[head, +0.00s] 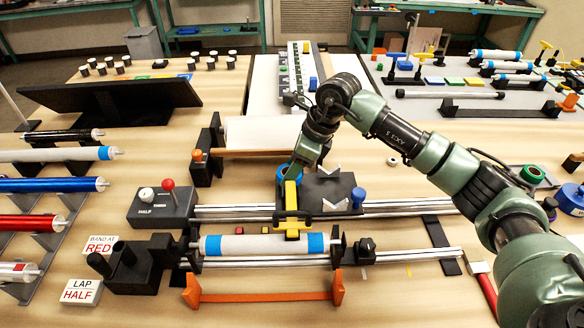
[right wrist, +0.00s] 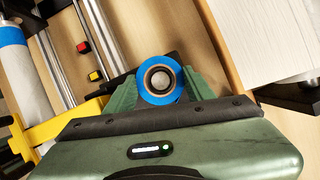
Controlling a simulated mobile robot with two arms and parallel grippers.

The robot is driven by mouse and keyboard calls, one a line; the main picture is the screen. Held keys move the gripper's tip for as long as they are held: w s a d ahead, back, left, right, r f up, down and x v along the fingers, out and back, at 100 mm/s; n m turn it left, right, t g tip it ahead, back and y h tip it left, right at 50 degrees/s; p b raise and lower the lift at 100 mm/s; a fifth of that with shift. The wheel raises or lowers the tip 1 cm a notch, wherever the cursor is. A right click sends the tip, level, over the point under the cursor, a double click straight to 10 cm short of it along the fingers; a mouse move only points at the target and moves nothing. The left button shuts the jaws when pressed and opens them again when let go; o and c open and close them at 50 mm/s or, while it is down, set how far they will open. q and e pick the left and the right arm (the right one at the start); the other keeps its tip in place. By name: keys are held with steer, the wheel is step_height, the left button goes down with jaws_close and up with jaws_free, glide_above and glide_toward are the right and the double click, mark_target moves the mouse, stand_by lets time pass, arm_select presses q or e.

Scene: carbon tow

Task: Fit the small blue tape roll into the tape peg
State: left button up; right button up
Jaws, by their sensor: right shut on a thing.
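The small blue tape roll (right wrist: 160,80) is between the green fingers of my right gripper (right wrist: 162,88), which is shut on it. In the right wrist view its pale core faces the camera, and a round grey end, seemingly the tape peg (right wrist: 160,81), shows inside the hole. How deep the roll sits on it cannot be told. In the head view the blue roll (head: 282,173) shows beside my right gripper (head: 290,172), at the left edge of the dark carriage (head: 325,187). My left gripper is not in view.
The yellow clamp (head: 291,210) stands just in front, over a white tube with blue bands (head: 262,244). A blue knob (head: 358,196) and pale wedges are on the carriage. Metal rails (head: 410,206) run below. A white roll (head: 262,131) lies behind left.

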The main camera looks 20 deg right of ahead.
steer(key=shift+f+b, duration=0.5)
steer(key=shift+f, duration=0.2)
steer(key=o, duration=1.4)
steer(key=shift+f, duration=0.1)
steer(key=shift+o, duration=0.2)
steer(key=b+v, duration=0.1)
steer(key=v, duration=0.7)
steer(key=shift+w, duration=0.1)
